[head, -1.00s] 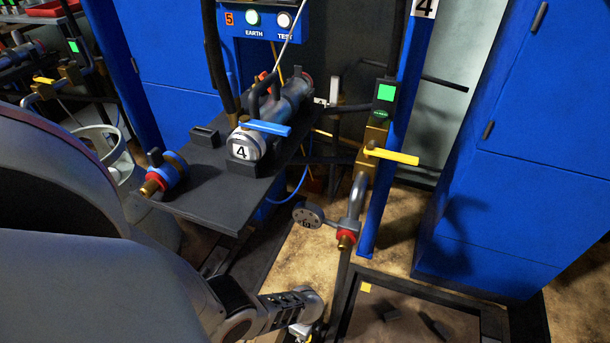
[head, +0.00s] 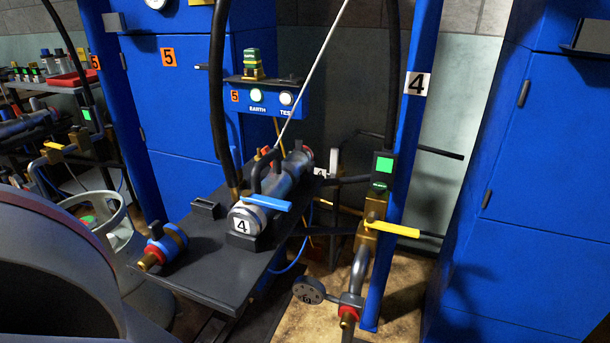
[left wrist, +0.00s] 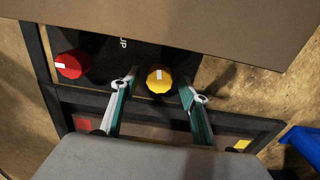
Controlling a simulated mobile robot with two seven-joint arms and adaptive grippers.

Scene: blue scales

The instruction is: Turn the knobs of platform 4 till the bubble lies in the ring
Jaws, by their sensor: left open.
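In the left wrist view my left gripper (left wrist: 160,86) is open, its two fingers on either side of a yellow knob (left wrist: 159,79) with a white mark. I cannot tell whether the fingers touch it. A red knob (left wrist: 71,65), also with a white mark, lies to the left. Both knobs are on a dark panel (left wrist: 105,62) with partly visible white letters. A wide brown surface covers the top of that view. No bubble or ring shows in either view. My left and right grippers are out of the head view.
A dark table (head: 205,270) carries a cylinder (head: 265,200) labelled 4 with a blue lever. A blue post (head: 405,120) labelled 4 stands beside a pipe with a yellow lever (head: 393,229). Blue cabinets (head: 540,170) stand at the right and back. A dark frame (left wrist: 200,112) runs below the knobs.

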